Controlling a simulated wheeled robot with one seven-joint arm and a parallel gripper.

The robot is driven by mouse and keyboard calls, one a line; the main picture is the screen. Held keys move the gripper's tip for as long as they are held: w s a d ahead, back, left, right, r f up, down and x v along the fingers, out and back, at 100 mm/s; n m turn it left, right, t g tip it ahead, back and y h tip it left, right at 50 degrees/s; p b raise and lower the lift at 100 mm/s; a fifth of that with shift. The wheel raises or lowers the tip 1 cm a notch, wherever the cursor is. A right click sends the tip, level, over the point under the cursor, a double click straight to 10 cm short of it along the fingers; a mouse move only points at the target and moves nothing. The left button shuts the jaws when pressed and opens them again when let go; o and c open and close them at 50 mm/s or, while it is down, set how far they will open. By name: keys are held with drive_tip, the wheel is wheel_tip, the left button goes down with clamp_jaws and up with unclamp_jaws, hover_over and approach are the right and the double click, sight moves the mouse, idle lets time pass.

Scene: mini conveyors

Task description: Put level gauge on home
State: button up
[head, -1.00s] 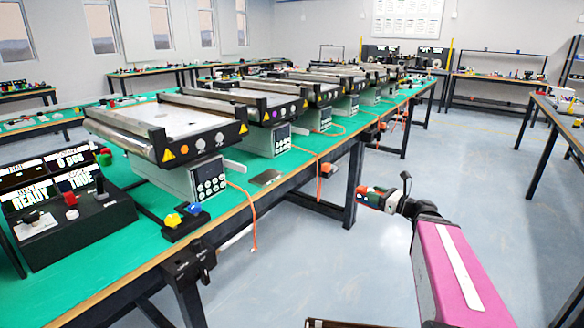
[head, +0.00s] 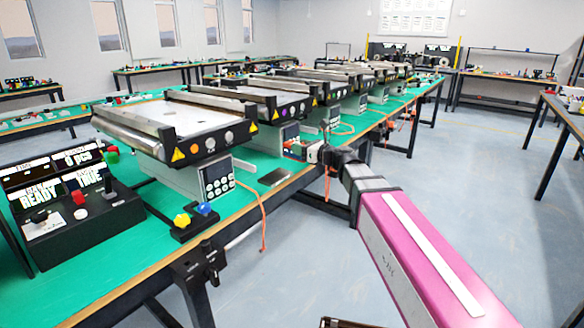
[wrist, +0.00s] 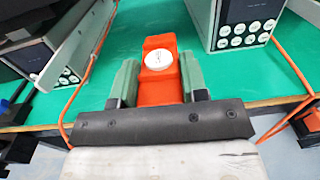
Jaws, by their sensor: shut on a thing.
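The level gauge appears to be the orange block with a round white dial (wrist: 158,60) in the middle of the wrist view. My gripper (wrist: 158,82) is shut on it, with a green finger on each side. Its far end reaches over the green table top, and I cannot tell if it touches the surface. In the head view, my gripper (head: 312,151) is at the table's front edge, between two conveyors, and the gauge is too small to make out clearly. I cannot pick out a place marked home.
The nearest conveyor (head: 165,130) has a keypad box (head: 217,179) below it and a hanging orange cable. A dark plate (head: 274,177) lies on the green table (head: 150,262). A control console (head: 75,215) stands at left. The floor at right is open.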

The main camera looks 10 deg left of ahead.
drive_tip(key=s+a+r, duration=0.2)
drive_tip(key=a+r, duration=0.2)
drive_tip(key=a, duration=0.4)
drive_tip(key=shift+g, duration=0.3)
drive_tip(key=w+d+f, duration=0.1)
drive_tip(key=w+f, duration=0.1)
drive_tip(key=w, duration=0.1)
drive_tip(key=w+d+f, duration=0.1)
drive_tip(key=w+f, duration=0.1)
drive_tip(key=w, duration=0.1)
drive_tip(key=w+d+f, duration=0.2)
drive_tip(key=w+f, duration=0.1)
drive_tip(key=w, duration=0.1)
drive_tip(key=shift+w+d, duration=0.1)
drive_tip(key=shift+f, duration=2.05)
drive_tip(key=o, duration=1.2)
drive_tip(key=shift+f, duration=0.1)
drive_tip(key=shift+c, duration=0.2)
drive_tip(key=shift+d, duration=0.1)
